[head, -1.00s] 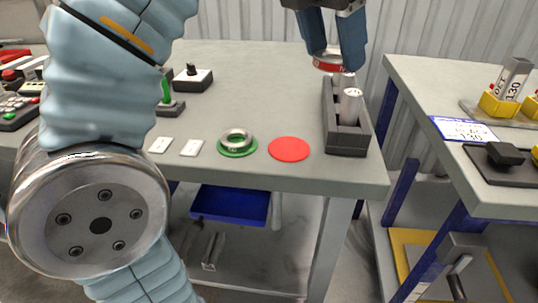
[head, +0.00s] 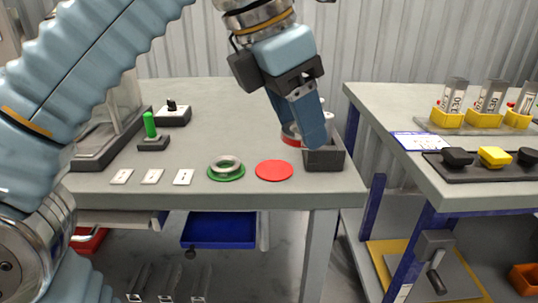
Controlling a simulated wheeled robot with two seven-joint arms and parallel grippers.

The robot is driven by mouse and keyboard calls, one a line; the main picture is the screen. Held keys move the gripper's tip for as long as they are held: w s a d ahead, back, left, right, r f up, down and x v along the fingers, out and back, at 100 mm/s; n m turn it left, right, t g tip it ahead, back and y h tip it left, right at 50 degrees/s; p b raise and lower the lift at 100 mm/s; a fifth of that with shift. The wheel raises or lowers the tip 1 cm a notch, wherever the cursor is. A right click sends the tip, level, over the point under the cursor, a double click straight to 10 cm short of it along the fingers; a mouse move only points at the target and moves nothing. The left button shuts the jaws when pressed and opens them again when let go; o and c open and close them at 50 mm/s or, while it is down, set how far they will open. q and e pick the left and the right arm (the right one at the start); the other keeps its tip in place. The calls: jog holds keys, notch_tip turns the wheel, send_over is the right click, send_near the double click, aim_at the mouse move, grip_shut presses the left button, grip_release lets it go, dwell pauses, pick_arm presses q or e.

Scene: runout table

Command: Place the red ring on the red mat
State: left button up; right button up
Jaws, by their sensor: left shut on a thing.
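The red mat (head: 274,171) is a flat red disc near the front edge of the grey table, and it is bare. My left gripper (head: 303,130) points down, above and slightly right of the mat in the picture. It is shut on the red ring (head: 289,139), a metal ring with a red band. The near finger hides much of the ring. The ring appears above the table, apart from the mat; its exact height I cannot tell. My right gripper is not in view.
A dark grey holder (head: 325,159) stands close right of the mat, partly behind the gripper. A metal ring (head: 227,162) sits on a green mat (head: 227,174) to the left. Several white plates lie further left, with a green-handled switch (head: 151,128) behind.

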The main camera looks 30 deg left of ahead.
aim_at(276, 168)
pick_arm(q)
jog(key=w+a+f+b, duration=0.1)
jog(key=w+a+f, duration=0.2)
jog(key=w+a+f+b, duration=0.1)
jog(key=w+a+f, duration=0.3)
jog(key=shift+a+f, duration=0.2)
jog(key=shift+a, duration=0.1)
jog(key=f, duration=0.1)
jog(key=f+b, duration=0.1)
jog(key=w+a+f, duration=0.1)
jog(key=f, duration=0.1)
jog(key=shift+a+b, duration=0.1)
jog(key=shift+b, duration=0.3)
jog(key=shift+f, duration=0.35)
jog(key=shift+f, duration=0.2)
jog(key=o, duration=1.1)
jog(key=shift+o, duration=0.2)
